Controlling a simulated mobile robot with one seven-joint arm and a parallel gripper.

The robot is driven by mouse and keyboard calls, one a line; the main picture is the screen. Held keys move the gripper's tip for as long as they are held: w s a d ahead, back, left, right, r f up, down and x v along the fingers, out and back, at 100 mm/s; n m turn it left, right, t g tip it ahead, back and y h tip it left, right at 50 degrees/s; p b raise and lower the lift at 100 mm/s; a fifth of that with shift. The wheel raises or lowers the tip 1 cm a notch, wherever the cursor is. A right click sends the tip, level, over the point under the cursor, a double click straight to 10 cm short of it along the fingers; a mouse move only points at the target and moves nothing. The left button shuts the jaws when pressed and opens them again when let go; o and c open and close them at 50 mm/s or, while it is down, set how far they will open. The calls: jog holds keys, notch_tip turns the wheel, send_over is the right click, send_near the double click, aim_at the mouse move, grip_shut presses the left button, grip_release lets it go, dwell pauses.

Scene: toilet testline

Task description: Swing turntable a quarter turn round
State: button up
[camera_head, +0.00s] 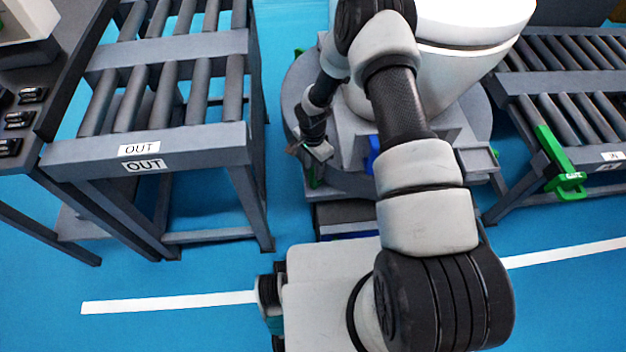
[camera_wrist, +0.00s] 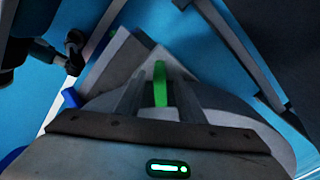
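The turntable (camera_head: 296,88) is a grey round platform in the middle of the head view. A white toilet (camera_head: 470,65) stands on it, partly hidden by my arm. My gripper (camera_head: 303,150) points down at the turntable's near left edge. In the wrist view the green handle (camera_wrist: 160,85) lies between the two grey fingers of my gripper (camera_wrist: 158,90). I cannot tell whether the fingers press on it. The turntable also shows in the wrist view (camera_wrist: 270,138).
A roller conveyor marked OUT (camera_head: 165,150) stands at left. Another roller conveyor (camera_head: 570,85) with a green stop (camera_head: 562,165) stands at right, close to the turntable. A dark bench (camera_head: 50,105) is at far left. Blue floor (camera_head: 180,325) is open at front left.

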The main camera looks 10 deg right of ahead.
aim_at(313, 179)
notch_tip(313, 179, down, 7)
jog(key=shift+r+b, duration=0.1)
jog(key=shift+b, duration=0.5)
grip_shut()
